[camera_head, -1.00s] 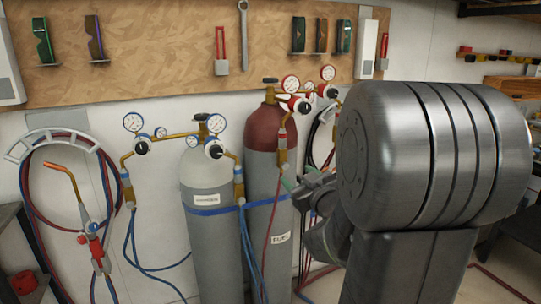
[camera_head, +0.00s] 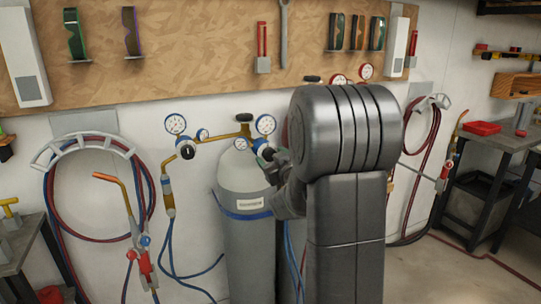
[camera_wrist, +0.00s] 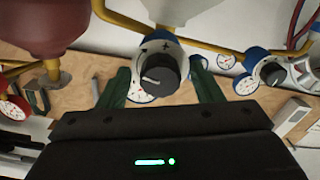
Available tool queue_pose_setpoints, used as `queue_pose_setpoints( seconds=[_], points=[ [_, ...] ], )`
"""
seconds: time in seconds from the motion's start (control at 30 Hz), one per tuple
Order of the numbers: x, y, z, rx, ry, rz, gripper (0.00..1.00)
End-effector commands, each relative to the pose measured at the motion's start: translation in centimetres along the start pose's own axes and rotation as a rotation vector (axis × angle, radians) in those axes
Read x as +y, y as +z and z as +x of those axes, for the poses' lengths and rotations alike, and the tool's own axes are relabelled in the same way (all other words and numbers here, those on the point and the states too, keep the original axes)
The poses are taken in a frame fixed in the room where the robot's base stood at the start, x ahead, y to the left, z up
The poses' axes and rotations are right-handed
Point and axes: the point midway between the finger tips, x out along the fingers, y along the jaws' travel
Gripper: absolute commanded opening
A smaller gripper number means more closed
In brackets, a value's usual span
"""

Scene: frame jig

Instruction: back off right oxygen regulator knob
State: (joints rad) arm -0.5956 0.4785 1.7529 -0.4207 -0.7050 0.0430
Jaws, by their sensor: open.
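The right oxygen regulator knob (camera_wrist: 160,74) is black with a white pointer line, on a blue and white body with a plus mark, in the middle of the wrist view. My gripper (camera_wrist: 162,86) is open, with one green finger on each side of the knob and gaps visible. In the head view my gripper (camera_head: 275,160) is at the right regulator, whose gauge (camera_head: 265,125) shows above it; the knob is mostly hidden. The grey oxygen cylinder (camera_head: 240,175) stands below. The left regulator knob (camera_head: 188,150) is apart, and also shows in the wrist view (camera_wrist: 272,73).
A dark red cylinder (camera_wrist: 45,25) is close by at the upper left of the wrist view. My arm hides most of it in the head view. A hose rack (camera_head: 85,143) hangs at left.

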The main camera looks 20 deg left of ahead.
Motion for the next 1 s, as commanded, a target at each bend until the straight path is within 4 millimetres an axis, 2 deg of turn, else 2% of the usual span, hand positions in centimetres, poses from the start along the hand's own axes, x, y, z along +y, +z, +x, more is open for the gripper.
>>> queue_pose_setpoints(
  seconds=[0.13,0.43,0.47,0.6,0.7,1.0],
  points=[
    [-0.05,-0.04,1.08,0.001,-0.001,0.0,0.59],
    [-0.05,0.01,1.29,0.0,-0.001,0.0,0.59],
    [-0.05,0.01,1.28,0.0,-0.001,0.0,0.57],
    [-0.04,0.0,1.27,0.0,-0.001,0.0,0.3],
    [-0.04,0.0,1.26,0.0,-0.001,0.0,0.15],
    [-0.08,0.22,1.24,0.001,0.0,-0.037,0.15]
  ],
)
